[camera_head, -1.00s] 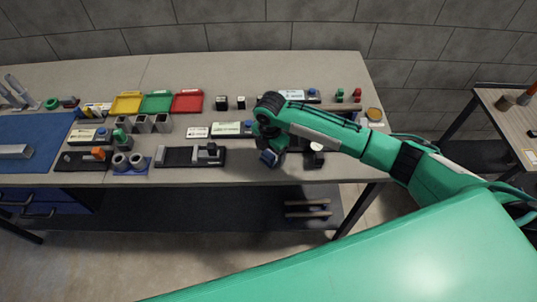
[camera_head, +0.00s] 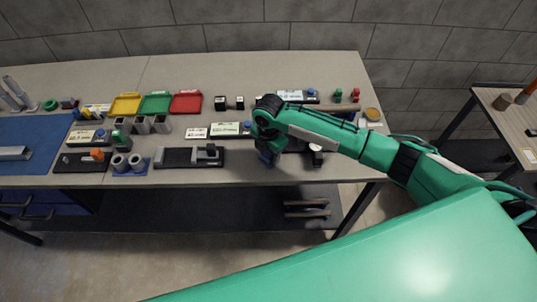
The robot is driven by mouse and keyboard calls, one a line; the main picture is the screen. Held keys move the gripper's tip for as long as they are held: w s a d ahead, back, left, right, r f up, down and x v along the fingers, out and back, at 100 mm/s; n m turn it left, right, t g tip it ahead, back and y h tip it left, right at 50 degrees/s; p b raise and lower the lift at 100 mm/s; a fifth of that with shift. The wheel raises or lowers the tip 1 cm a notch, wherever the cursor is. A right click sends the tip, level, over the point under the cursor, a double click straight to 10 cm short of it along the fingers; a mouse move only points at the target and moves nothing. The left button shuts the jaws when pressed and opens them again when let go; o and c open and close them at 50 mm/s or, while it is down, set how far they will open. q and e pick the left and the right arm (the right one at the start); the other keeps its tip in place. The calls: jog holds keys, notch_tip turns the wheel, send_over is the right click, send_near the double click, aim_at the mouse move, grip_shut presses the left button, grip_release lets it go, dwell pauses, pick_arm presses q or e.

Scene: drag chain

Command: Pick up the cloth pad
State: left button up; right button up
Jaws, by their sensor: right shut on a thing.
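My right gripper (camera_head: 267,159) is over the front edge area of the workbench, at the end of the green arm that comes in from the right. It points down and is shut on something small. A dark blue piece shows at its fingertips, which I take to be the cloth pad; its outline is mostly hidden by the gripper and too small to make out. I cannot tell whether it touches the bench top. My left gripper is not in view.
The workbench (camera_head: 225,175) holds a black tray with a grey block (camera_head: 190,157) to the left of the gripper. Yellow, green and red trays (camera_head: 187,102) stand further back.

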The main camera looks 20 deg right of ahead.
notch_tip(320, 180, up, 20)
jog(key=b, duration=0.4)
jog(key=shift+f, duration=0.2)
